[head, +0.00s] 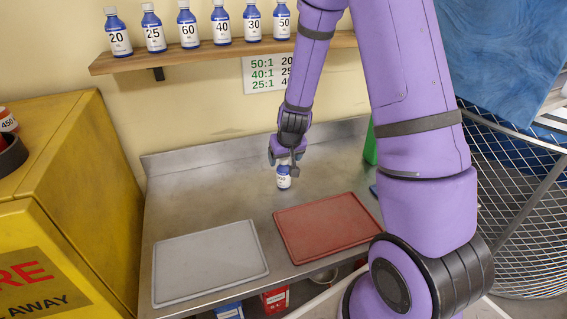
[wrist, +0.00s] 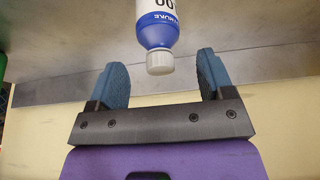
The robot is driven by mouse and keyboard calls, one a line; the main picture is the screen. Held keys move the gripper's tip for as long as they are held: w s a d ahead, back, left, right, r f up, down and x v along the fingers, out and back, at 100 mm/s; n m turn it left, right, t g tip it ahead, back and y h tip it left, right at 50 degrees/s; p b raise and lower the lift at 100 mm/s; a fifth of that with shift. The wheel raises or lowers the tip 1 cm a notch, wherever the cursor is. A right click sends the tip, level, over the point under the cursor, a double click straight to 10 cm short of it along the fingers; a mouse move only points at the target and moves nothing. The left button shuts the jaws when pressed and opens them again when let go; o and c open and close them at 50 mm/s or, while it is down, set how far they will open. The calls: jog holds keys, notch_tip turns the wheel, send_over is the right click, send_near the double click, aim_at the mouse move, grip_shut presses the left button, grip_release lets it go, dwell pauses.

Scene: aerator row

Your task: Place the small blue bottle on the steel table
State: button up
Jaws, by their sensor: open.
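The small blue bottle (head: 284,178) has a white cap and a white label, and it appears to stand upright on the steel table (head: 220,200), towards the back. My gripper (head: 284,164) is directly above it, pointing down. In the wrist view, the bottle (wrist: 157,30) has its cap between the two blue finger pads, with a gap on each side. The fingers are open and do not touch it. The label shows digits ending in "00". The bottle's base is out of the wrist view.
A grey tray (head: 210,262) and a red tray (head: 328,226) lie on the table's front part. Several numbered blue bottles stand on the wooden shelf (head: 230,51) above. A yellow cabinet (head: 85,190) is at left, a wire basket (head: 525,205) at right. Bare steel surrounds the bottle.

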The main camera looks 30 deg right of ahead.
jog(key=s+a+r+y, duration=0.1)
jog(key=s+a+r, duration=0.15)
jog(key=r, duration=0.55)
jog(key=s+a+r, duration=0.1)
jog(key=s+r, duration=0.3)
jog(key=r, duration=0.4)
jog(key=s+a+r+n, duration=0.1)
jog(key=s+a+r, duration=0.1)
jog(key=s+r, duration=0.5)
jog(key=s+a+r+n, duration=0.1)
jog(key=s+a+r, duration=0.1)
jog(key=s+r, duration=0.6)
jog(key=s, duration=0.7)
jog(key=shift+s+t, duration=0.15)
jog(key=shift+t, duration=0.25)
jog(key=shift+a, duration=0.1)
